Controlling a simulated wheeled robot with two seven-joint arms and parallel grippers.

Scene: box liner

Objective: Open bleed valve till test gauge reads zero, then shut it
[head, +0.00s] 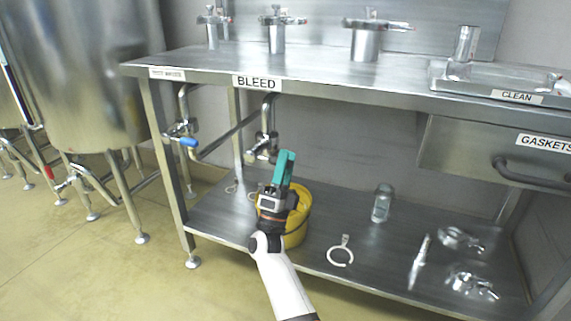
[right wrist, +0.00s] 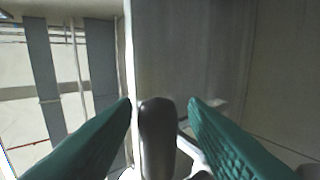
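The bleed valve (head: 262,150) is on the bent metal pipe under the bench edge, below the BLEED label (head: 257,83). My right gripper (head: 286,156) is just right of the valve, above the lower shelf. In the right wrist view its green fingers (right wrist: 160,102) are apart. A rounded dark grey metal piece (right wrist: 157,135) shows between them, with a gap on each side; I cannot tell if it is the valve's handle. I cannot make out a test gauge or its reading. My left gripper is not in view.
A yellow bucket (head: 300,226) stands on the lower shelf (head: 225,222) behind my right arm. A blue-handled valve (head: 187,141) is to the left. Open floor is at front left.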

